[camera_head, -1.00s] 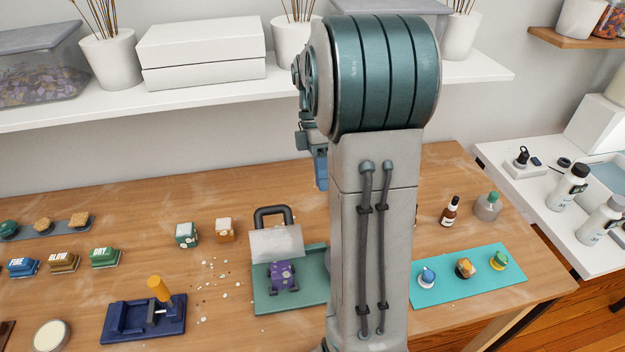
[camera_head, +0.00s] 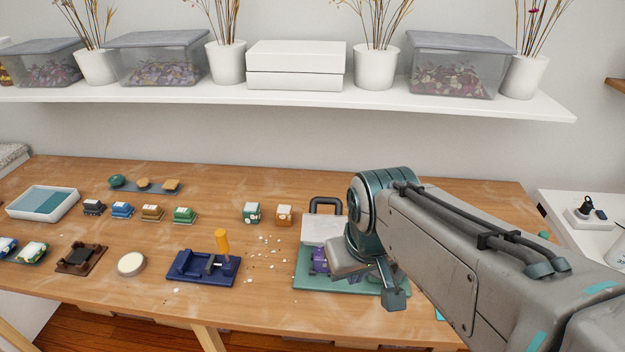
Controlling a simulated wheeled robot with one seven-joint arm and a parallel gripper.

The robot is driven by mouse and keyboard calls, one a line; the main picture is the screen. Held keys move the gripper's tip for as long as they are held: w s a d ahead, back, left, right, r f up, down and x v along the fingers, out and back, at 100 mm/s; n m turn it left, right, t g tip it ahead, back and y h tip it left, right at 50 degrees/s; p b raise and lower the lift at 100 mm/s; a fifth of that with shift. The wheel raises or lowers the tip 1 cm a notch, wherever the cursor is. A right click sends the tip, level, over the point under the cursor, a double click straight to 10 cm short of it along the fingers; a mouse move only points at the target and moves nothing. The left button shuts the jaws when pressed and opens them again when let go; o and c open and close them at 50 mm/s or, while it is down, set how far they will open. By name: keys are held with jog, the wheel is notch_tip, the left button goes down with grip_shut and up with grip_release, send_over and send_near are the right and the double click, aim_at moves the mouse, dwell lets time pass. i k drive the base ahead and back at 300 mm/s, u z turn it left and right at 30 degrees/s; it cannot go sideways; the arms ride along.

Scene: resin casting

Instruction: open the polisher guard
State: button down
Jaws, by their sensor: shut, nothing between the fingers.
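The polisher has a green base (camera_head: 308,281) on the wooden table, right of the middle. A small purple body (camera_head: 319,262) sits on it, partly hidden by my arm. The pale guard panel (camera_head: 318,231) stands above and behind the purple body. A dark arched handle (camera_head: 325,202) rises at the panel's back edge. My gripper (camera_head: 393,294) is partly visible over the right part of the base, in front of the guard and right of it. It is shut and empty. My arm hides part of it, and I cannot tell whether it touches the polisher.
Two small cubes (camera_head: 251,213) stand left of the guard. A white shelf (camera_head: 300,103) with boxes and pots runs above the table's back. My forearm covers the right side.

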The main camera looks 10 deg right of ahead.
aim_at(318, 221)
jog(key=k, duration=1.25)
jog(key=u, duration=0.7)
jog(key=i, duration=1.15)
jog(key=z, duration=0.65)
jog(key=i, duration=0.55)
jog(key=z, duration=0.65)
